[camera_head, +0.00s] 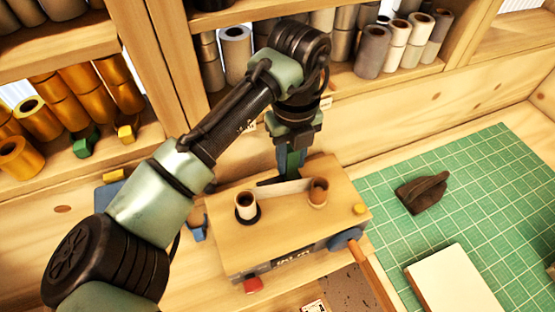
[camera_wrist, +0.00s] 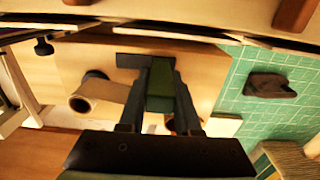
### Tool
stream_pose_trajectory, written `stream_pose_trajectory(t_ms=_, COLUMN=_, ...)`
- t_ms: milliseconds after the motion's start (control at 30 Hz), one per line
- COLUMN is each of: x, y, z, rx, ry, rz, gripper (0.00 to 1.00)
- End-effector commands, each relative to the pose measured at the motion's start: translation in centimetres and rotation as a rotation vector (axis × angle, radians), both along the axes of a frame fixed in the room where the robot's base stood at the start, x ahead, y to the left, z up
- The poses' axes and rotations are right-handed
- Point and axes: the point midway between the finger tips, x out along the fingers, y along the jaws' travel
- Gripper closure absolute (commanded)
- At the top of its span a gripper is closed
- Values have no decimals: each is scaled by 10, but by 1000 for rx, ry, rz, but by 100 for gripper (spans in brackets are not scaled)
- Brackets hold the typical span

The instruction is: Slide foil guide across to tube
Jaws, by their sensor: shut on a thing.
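The foil guide, a green block (camera_wrist: 160,92) with a dark foot, sits between the fingers of my gripper (camera_wrist: 162,66), which is shut on it. In the head view my gripper (camera_head: 291,168) points down at the back edge of the wooden winder box (camera_head: 300,240), behind a pale strip (camera_head: 285,187). A pale roll (camera_head: 246,205) stands upright on a dark round base at the left. A brown tube (camera_head: 318,191) stands at the right; the strip runs between them. The wrist view shows the pale roll (camera_wrist: 85,103) left of my fingers, which partly hide the brown tube.
A blue crank hub (camera_head: 346,238) with a wooden handle is on the box's right side. A dark brown tool (camera_head: 423,192) and a white block (camera_head: 455,284) rest on the green mat (camera_head: 490,190). Shelves of rolls stand behind.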

Motion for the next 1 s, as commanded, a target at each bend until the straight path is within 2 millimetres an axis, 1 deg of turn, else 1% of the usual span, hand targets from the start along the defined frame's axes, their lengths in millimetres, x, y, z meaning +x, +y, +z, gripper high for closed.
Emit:
stream_pose_trajectory(t_ms=33, x=2, y=-4, z=2, rx=-5, ry=-9, rz=-2, gripper=100)
stream_pose_trajectory(t_ms=267, x=2, y=-4, z=3, rx=-7, ry=-12, rz=-3, gripper=100)
stream_pose_trajectory(t_ms=300, x=2, y=-4, z=3, rx=-8, ry=-12, rz=-4, gripper=61)
stream_pose_trajectory(t_ms=433, x=2, y=-4, z=2, rx=-6, ry=-10, rz=-3, gripper=38)
stream_pose_trajectory(t_ms=767, x=1, y=-3, z=3, rx=-4, ry=-7, rz=-2, gripper=38)
stream_pose_trajectory(t_ms=867, x=2, y=-3, z=12, rx=-5, ry=-9, rz=-2, gripper=38)
stream_pose_trajectory(t_ms=1000, x=2, y=-3, z=35, rx=-5, ry=-10, rz=-4, gripper=38)
